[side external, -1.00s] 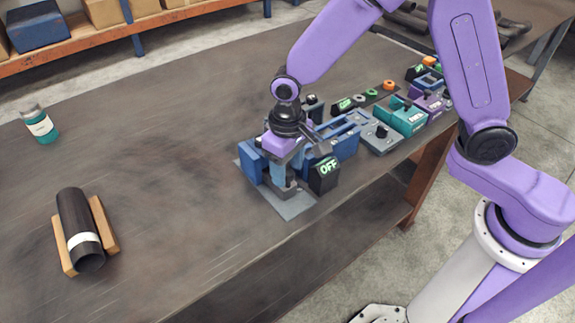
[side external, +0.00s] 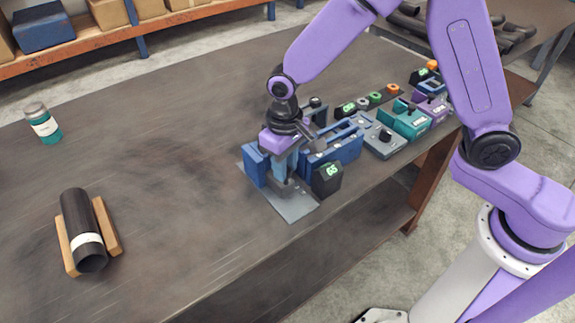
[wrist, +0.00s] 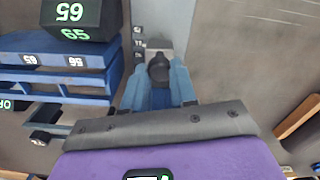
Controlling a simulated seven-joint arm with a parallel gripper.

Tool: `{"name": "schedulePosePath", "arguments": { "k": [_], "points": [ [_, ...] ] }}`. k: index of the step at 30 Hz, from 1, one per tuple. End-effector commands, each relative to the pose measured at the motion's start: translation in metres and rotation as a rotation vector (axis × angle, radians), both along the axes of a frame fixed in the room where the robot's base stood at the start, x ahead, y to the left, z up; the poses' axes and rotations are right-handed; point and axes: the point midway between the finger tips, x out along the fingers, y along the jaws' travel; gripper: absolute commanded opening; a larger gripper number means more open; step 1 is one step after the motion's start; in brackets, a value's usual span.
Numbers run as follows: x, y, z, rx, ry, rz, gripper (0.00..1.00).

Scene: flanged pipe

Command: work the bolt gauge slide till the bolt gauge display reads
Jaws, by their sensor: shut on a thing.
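The bolt gauge is a blue fixture (side external: 256,166) on a grey plate (side external: 293,208) near the table's front edge. Its black display box (side external: 327,179) is lit with green digits, and in the wrist view the display (wrist: 75,33) reads 65. My gripper (side external: 284,181) points down at the gauge. In the wrist view its two pale blue fingers are closed on the dark slide knob (wrist: 158,70), between the fingertips. The lower part of the slide is partly hidden by the fingers and the gripper body.
Right of the gauge stand a grey unit (side external: 382,139), a teal unit (side external: 409,118) and a purple unit (side external: 432,106). A black pipe (side external: 80,222) lies in a wooden cradle at left. A teal-labelled jar (side external: 43,125) stands at back left. The table's middle left is clear.

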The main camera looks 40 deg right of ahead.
Motion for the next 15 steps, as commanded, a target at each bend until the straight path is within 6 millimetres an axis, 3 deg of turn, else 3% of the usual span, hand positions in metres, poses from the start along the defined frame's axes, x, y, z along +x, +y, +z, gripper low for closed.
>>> {"name": "schedulePosePath", "arguments": {
  "k": [1,2,4,15],
  "points": [
    [0.0003,0.0003,0.0006,0.001,-0.002,-0.001,0.0],
    [0.0003,0.0003,0.0006,0.001,-0.002,-0.001,0.3],
    [0.0002,0.0003,0.0006,0.001,-0.002,-0.001,0.52],
    [0.0003,0.0004,0.0037,0.002,-0.003,0.0,0.52]
  ]
}}
